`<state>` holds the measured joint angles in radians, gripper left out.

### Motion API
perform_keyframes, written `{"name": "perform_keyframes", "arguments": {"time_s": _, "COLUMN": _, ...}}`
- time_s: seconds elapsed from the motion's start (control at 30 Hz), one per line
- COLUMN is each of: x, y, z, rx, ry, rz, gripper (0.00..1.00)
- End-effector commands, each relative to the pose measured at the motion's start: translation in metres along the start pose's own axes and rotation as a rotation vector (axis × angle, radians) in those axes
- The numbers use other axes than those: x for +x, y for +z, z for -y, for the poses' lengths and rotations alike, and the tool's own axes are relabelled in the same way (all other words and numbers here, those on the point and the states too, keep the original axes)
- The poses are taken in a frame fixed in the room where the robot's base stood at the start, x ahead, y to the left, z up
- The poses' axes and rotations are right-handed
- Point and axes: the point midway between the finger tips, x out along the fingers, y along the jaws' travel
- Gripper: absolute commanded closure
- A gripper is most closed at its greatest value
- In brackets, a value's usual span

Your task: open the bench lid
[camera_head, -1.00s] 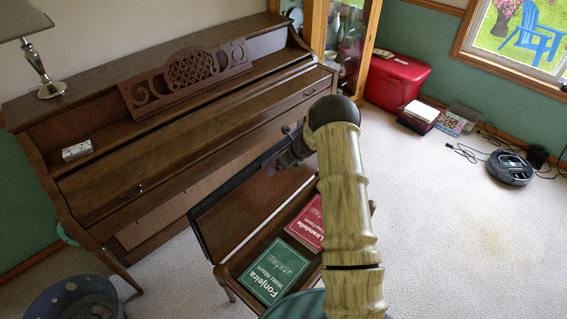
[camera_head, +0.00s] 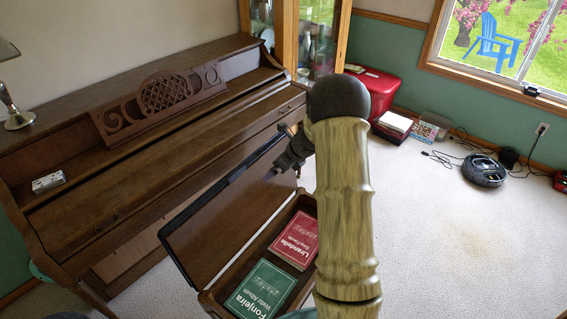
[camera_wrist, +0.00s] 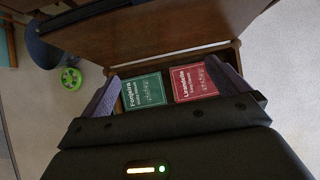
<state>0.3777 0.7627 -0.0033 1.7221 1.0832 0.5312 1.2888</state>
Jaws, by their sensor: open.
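The brown wooden bench lid (camera_head: 232,212) stands raised, leaning up toward the piano. The open bench box (camera_head: 212,296) holds a green music book (camera_head: 262,289) and a red music book (camera_head: 296,240). In the wrist view the lid (camera_wrist: 170,35) rises behind the box, and the green book (camera_wrist: 143,91) and red book (camera_wrist: 194,83) lie side by side. My gripper (camera_wrist: 170,87) is open, its fingers apart with the books visible between them. In the head view my gripper (camera_head: 290,152) is near the lid's upper right end, partly hidden by my arm. Contact with the lid cannot be told.
The upright piano (camera_head: 150,150) stands just behind the lid. A glass cabinet (camera_head: 318,40) and red box (camera_head: 372,92) are at the back. A robot vacuum (camera_head: 484,171) and cords lie at right. The carpet (camera_head: 450,240) at right is clear.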

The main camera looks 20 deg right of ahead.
Motion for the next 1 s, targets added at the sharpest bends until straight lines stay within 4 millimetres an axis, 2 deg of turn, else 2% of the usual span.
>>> {"name": "perform_keyframes", "arguments": {"time_s": 0.1, "x": -0.018, "y": 0.001, "z": 0.000, "rx": -0.002, "ry": -0.001, "rz": 0.001, "gripper": 0.00}}
{"name": "perform_keyframes", "arguments": {"time_s": 0.2, "x": -0.026, "y": 0.000, "z": 0.000, "rx": -0.001, "ry": -0.001, "rz": 0.000, "gripper": 0.00}}
{"name": "perform_keyframes", "arguments": {"time_s": 0.5, "x": -0.028, "y": 0.001, "z": -0.001, "rx": -0.002, "ry": 0.001, "rz": 0.000, "gripper": 0.00}}
{"name": "perform_keyframes", "arguments": {"time_s": 0.67, "x": -0.031, "y": 0.001, "z": -0.007, "rx": -0.046, "ry": 0.006, "rz": -0.011, "gripper": 0.31}}
{"name": "perform_keyframes", "arguments": {"time_s": 0.77, "x": -0.037, "y": 0.002, "z": -0.025, "rx": -0.170, "ry": 0.019, "rz": -0.040, "gripper": 0.51}}
{"name": "perform_keyframes", "arguments": {"time_s": 0.87, "x": -0.050, "y": 0.000, "z": -0.054, "rx": -0.386, "ry": 0.046, "rz": -0.087, "gripper": 0.71}}
{"name": "perform_keyframes", "arguments": {"time_s": 1.0, "x": -0.074, "y": -0.009, "z": -0.105, "rx": -0.796, "ry": 0.105, "rz": -0.163, "gripper": 0.98}}
